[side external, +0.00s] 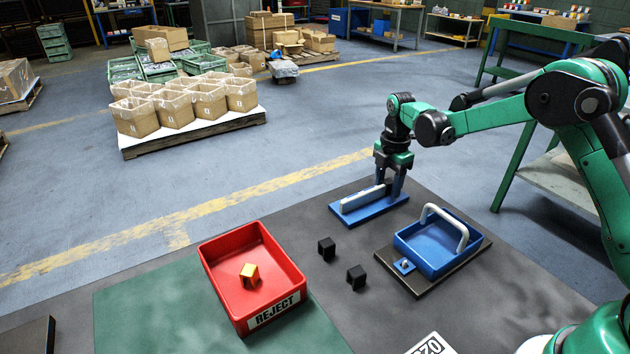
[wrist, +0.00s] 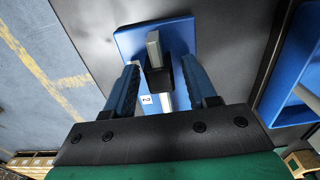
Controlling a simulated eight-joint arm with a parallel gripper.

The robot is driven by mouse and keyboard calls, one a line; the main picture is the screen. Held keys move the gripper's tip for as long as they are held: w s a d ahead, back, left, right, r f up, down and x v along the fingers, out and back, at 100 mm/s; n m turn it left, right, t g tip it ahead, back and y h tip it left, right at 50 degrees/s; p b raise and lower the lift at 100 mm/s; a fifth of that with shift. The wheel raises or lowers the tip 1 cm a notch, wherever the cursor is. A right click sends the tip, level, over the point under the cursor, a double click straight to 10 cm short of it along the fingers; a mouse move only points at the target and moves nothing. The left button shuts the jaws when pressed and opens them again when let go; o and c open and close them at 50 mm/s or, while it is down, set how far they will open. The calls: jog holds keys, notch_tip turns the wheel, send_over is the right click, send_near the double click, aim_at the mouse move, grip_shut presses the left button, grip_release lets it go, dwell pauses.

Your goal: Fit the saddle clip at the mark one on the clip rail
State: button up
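The clip rail is a pale upright bar (side external: 360,200) on a blue base plate (side external: 382,209); in the wrist view the blue base (wrist: 186,36) lies beneath my fingers. A dark saddle clip (wrist: 157,77) sits across the rail between my fingertips. A small white label reading 2 (wrist: 146,100) shows near it; no mark one can be read. My gripper (side external: 388,182) is down at the far right end of the rail. In the wrist view my gripper (wrist: 161,68) is open, with gaps between its fingers and the clip.
Two black blocks (side external: 326,249) (side external: 356,277) stand on the grey mat. A blue tray (side external: 430,249) with a white handle stands right of them.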

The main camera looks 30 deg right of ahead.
aim_at(388, 181)
jog(key=shift+o, duration=0.4)
jog(key=shift+r, duration=2.8)
jog(key=shift+r, duration=0.1)
jog(key=s+a+r+m+t, duration=0.4)
jog(key=s+a+r+m, duration=0.25)
jog(key=r+m, duration=0.2)
jog(key=s+a+f+m+t, duration=0.2)
jog(key=s+a+m+t, duration=0.1)
jog(key=s+m, duration=0.6)
jog(key=shift+s, duration=0.15)
